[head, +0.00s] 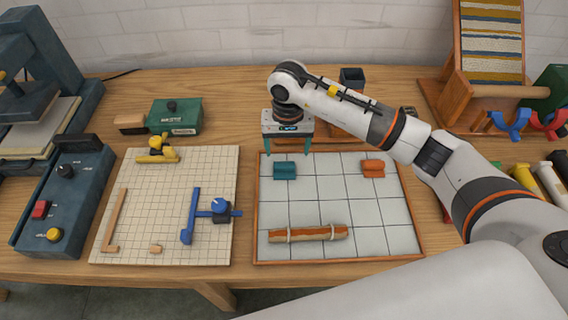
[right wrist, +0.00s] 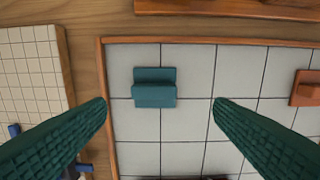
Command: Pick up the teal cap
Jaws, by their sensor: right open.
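The teal cap (head: 285,170) lies on the left upper part of the gridded tray (head: 257,225). It also shows in the right wrist view (right wrist: 155,88), a stepped block near the tray's left side. My right gripper (head: 287,146) is open and empty, just above and behind the cap in the head view. In the right wrist view its two dark teal fingers (right wrist: 160,108) stand wide apart, with the cap between and beyond their tips. The gripper does not touch the cap. My left gripper is not in view.
An orange cap (head: 373,168) lies right of the teal one. A tied orange-brown roll (head: 308,233) lies at the tray's front. A cream grid board (head: 165,220) with blue and yellow parts stands left. A wooden rack (head: 490,60) stands at the back right.

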